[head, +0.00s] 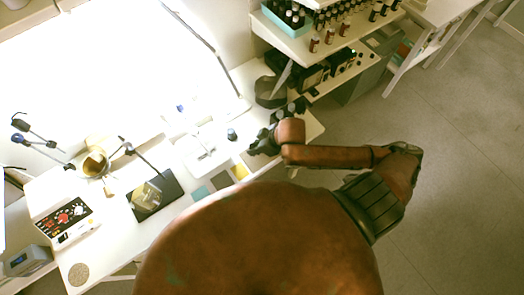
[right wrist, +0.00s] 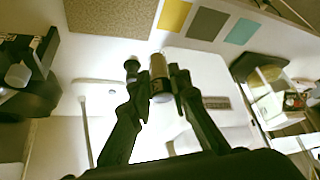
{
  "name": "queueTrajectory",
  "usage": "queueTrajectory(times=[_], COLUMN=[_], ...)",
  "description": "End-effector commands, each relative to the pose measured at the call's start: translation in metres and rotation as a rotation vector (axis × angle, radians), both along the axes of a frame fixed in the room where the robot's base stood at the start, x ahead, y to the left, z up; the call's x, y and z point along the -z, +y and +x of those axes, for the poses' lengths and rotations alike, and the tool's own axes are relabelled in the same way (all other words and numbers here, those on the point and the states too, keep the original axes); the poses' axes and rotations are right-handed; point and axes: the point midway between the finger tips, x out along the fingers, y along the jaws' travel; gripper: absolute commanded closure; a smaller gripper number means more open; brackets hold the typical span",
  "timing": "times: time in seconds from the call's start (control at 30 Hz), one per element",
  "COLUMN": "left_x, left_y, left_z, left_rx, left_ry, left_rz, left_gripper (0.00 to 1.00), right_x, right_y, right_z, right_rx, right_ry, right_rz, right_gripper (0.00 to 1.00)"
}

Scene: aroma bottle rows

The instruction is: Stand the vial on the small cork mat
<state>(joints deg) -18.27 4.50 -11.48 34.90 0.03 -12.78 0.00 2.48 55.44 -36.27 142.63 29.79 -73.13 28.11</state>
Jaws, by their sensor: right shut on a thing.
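My right gripper (right wrist: 155,78) is shut on the vial (right wrist: 159,72), a small cylinder with a pale brownish body and a darker end, in the right wrist view. A speckled tan, cork-like mat (right wrist: 108,17) lies at the top of that view, beyond the fingertips; the vial appears apart from it. In the head view my right gripper (head: 264,142) is over the right part of the white table, and the vial cannot be made out there. A round speckled cork-coloured disc (head: 78,273) lies at the table's lower left corner. My left gripper is not in view.
Yellow (head: 240,171), grey (head: 221,180) and teal (head: 200,193) squares lie in a row beside my right gripper. A black tray (head: 155,196) and a box of coloured items (head: 69,217) are further left. Shelves with several bottles (head: 330,30) stand at the back right.

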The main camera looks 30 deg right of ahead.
Motion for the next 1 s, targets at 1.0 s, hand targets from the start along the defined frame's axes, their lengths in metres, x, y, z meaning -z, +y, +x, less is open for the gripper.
queueTrajectory(times=[1.0], left_x=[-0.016], left_y=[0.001], left_z=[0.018], left_rx=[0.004], left_ry=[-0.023], left_rz=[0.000], left_gripper=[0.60], right_x=[0.103], right_y=[-0.058], right_z=[0.030], right_rx=[-0.274], right_ry=[-0.003], right_rz=[0.000], right_gripper=[1.00])
